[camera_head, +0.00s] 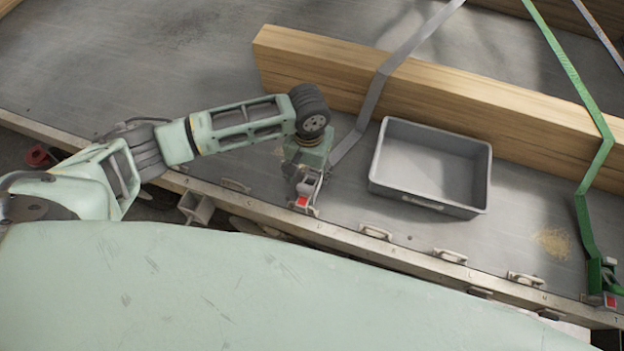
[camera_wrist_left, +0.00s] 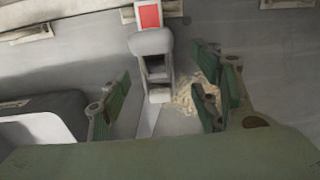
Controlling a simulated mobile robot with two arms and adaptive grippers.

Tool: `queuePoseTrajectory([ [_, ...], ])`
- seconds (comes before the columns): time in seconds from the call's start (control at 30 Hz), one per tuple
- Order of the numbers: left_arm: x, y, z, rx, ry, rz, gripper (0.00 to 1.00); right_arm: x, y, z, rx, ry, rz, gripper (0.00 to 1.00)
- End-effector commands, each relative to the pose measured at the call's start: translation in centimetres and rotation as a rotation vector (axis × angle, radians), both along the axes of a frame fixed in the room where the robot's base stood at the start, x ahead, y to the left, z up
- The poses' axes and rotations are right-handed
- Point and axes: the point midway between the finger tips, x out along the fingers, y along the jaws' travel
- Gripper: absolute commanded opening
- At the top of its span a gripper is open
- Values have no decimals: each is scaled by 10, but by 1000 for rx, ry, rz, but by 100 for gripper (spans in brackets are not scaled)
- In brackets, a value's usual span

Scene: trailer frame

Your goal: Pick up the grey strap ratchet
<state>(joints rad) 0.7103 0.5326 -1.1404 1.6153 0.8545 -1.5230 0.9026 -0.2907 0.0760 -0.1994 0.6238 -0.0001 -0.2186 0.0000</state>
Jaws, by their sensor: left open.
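The grey strap ratchet (camera_head: 308,188) sits at the trailer's near edge, at the lower end of a grey strap (camera_head: 374,95). It has a red patch beside it. My left gripper (camera_head: 305,170) is directly over the ratchet and partly hides it in the head view. In the left wrist view the ratchet (camera_wrist_left: 153,58) shows ahead of the gap between the green fingers of my left gripper (camera_wrist_left: 160,100). The fingers are spread apart with nothing held between them. I cannot tell whether they touch the ratchet. My right gripper is not in view.
A grey tray (camera_head: 379,181) stands just right of the ratchet, before a long wooden beam (camera_head: 460,94). A green strap (camera_head: 608,140) with its own green ratchet (camera_head: 600,274) is at far right. Metal loops line the bed's edge. A straw-coloured patch (camera_wrist_left: 197,95) lies near the ratchet.

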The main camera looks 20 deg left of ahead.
Motion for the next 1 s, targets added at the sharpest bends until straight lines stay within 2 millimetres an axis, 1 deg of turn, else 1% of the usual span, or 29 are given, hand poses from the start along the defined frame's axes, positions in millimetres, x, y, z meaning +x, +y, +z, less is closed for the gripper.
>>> queuePoseTrajectory([
  [0.03, -1, 0, -5, 2, 2, 0, 57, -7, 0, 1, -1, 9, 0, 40],
  [0.13, -1, -3, -17, 1, 2, 0, 57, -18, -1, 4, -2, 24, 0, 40],
  [0.2, -1, -4, -28, 1, 2, 0, 57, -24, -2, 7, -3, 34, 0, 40],
  [0.27, -1, -5, -38, 1, 2, 1, 57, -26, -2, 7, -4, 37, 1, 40],
  [0.4, -1, -5, -52, 0, 0, 0, 57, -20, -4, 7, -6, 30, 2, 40],
  [0.6, -1, -5, -55, 0, -1, -1, 57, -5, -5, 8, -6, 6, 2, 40],
  [0.67, -1, -5, -55, 0, -1, -1, 57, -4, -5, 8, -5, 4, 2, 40],
  [1.0, -1, -5, -55, -1, -1, 0, 28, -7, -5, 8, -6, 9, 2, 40],
])
